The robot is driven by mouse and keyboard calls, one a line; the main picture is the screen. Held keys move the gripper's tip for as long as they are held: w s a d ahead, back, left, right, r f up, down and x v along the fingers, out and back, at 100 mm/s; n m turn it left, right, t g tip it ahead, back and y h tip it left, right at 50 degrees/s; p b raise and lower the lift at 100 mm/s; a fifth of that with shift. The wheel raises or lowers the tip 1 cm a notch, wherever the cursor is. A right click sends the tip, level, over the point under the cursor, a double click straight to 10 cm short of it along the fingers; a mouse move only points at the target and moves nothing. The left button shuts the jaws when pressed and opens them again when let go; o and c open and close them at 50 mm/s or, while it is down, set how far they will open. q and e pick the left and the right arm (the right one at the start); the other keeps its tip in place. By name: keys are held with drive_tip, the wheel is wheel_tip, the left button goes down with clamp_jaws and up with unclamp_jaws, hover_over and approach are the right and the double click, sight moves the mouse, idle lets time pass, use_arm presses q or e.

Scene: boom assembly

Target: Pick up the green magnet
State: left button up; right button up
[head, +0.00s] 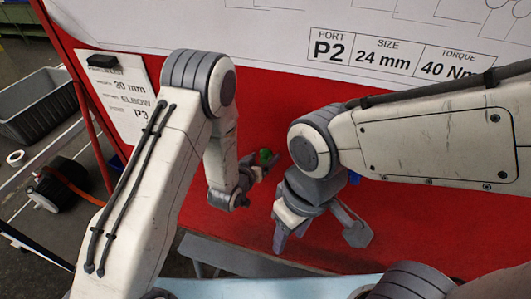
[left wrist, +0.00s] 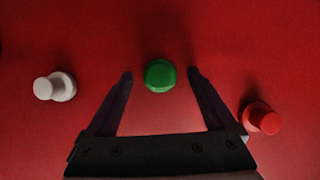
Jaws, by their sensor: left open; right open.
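The green magnet (head: 265,155) is a small round knob on the red board, partly hidden by my left gripper in the head view. In the left wrist view the green magnet (left wrist: 159,75) sits between the tips of the open fingers, roughly centred. A gap shows on each side of it. My left gripper (head: 258,170) is open and close to the magnet; its distance from the board is hard to tell. My right gripper (head: 318,238) is open and empty, lower and to the right in the head view.
In the left wrist view a white magnet (left wrist: 54,87) is at the left and a red magnet (left wrist: 262,119) at the right, just outside the fingers. The red board (head: 262,100) carries a white sheet (head: 250,22) and a label card (head: 120,98). A grey bin (head: 38,105) stands left.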

use_arm(q)
clamp_jaws()
